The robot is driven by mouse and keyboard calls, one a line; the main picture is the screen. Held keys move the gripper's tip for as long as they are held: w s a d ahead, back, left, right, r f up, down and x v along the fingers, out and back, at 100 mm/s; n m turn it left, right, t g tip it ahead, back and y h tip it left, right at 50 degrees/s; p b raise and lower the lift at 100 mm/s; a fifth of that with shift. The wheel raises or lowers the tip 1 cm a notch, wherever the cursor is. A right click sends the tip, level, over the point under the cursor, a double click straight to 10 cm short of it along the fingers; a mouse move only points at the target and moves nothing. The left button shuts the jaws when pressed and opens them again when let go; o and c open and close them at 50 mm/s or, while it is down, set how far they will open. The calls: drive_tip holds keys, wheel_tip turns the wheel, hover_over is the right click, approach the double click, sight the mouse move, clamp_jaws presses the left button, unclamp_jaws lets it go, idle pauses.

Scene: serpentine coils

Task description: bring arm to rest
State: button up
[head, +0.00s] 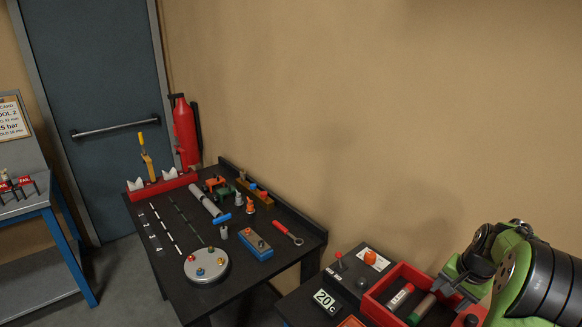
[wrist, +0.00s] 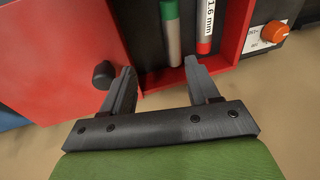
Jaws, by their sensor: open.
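My gripper (wrist: 160,74) is open in the wrist view, with nothing between its two dark fingers. It is over the near edge of a red box (wrist: 150,102). In the head view my green and black arm (head: 515,270) is folded at the right edge, beside and partly over the red box (head: 378,288); the fingers are hard to make out there. Inside the box lie a grey rod with a green end (wrist: 171,38) and a white rod with a red end (wrist: 206,25), marked 1.6 mm.
A red panel with a black knob (wrist: 103,74) adjoins the box. A 20 °C display (head: 326,302) and a control with an orange knob (head: 371,258) stand beside it. A black table (head: 165,270) holds several tools, a round plate (head: 206,266) and a red rack (head: 162,186). The wall is close behind.

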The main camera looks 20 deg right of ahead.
drive_tip(key=s+a+r+n, duration=0.15)
drive_tip(key=a+r, duration=0.25)
drive_tip(key=a, duration=0.4)
drive_tip(key=a+r+n+t+h, duration=0.1)
drive_tip(key=a+r+n, duration=0.2)
drive_tip(key=a+r, duration=0.35)
drive_tip(key=s+a+r+n, duration=0.1)
drive_tip(key=a+r+n, duration=0.2)
drive_tip(key=a, duration=0.7)
drive_tip(key=s+a+n+t+y, duration=0.1)
drive_tip(key=s+a+n, duration=0.4)
drive_tip(key=s+a, duration=0.4)
drive_tip(key=s, duration=0.4)
drive_tip(key=shift+s+a+f+t, duration=0.2)
drive_tip(key=shift+a+f+t, duration=0.1)
drive_tip(key=shift+a+t, duration=0.1)
drive_tip(key=shift+n, duration=0.25)
